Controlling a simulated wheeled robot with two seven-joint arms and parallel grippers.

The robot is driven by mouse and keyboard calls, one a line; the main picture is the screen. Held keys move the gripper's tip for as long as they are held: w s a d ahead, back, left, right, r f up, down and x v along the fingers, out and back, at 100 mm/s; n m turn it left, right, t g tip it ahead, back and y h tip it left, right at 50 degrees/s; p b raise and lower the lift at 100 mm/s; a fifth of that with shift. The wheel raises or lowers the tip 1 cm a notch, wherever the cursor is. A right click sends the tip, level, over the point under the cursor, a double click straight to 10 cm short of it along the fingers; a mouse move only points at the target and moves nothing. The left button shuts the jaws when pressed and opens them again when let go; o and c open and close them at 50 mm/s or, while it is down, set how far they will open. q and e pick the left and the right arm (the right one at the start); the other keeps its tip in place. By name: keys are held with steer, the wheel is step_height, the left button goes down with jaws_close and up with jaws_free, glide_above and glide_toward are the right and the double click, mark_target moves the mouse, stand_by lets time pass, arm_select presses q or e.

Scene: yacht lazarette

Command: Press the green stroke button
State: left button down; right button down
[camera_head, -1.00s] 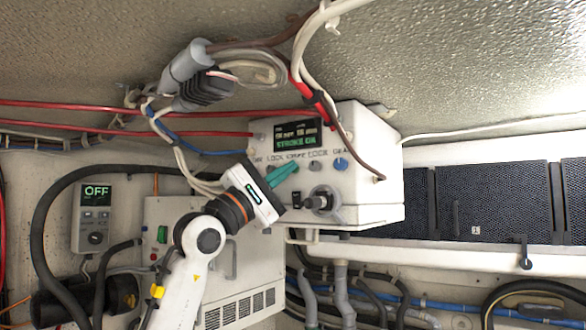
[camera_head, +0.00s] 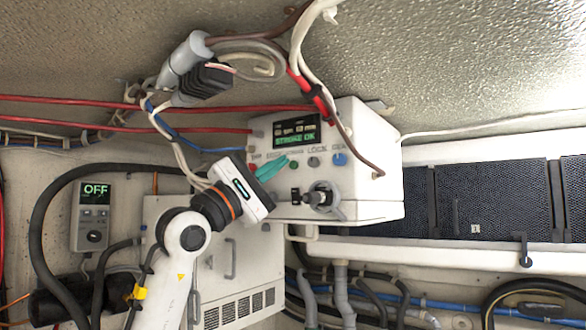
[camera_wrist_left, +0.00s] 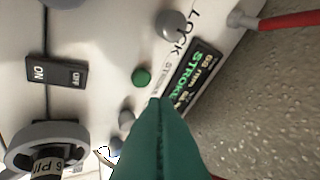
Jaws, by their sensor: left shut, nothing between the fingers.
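The green button (camera_head: 294,165) is a small round button on the white control box front, below its display. It also shows clearly in the left wrist view (camera_wrist_left: 141,76), uncovered. The display (camera_head: 296,130) reads "STROKE OK" in green letters. My left gripper (camera_head: 284,161) has teal fingers, pressed together and empty. In the head view its tips are just left of the green button. In the left wrist view the fingertips (camera_wrist_left: 158,100) are beside the button, towards the display; a gap shows between them in the picture. My right gripper is not in view.
A grey button (camera_head: 313,161) and a blue button (camera_head: 339,159) sit to the right. A black ON/OFF switch (camera_wrist_left: 57,72) and a round grey fitting (camera_head: 323,198) are below. A brown cable (camera_head: 349,150) hangs across the box's right side.

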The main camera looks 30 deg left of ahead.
arm_select(q)
steer(key=s+b, duration=0.1)
steer(key=s, duration=0.3)
steer(key=shift+a, duration=0.15)
stand_by(0.8)
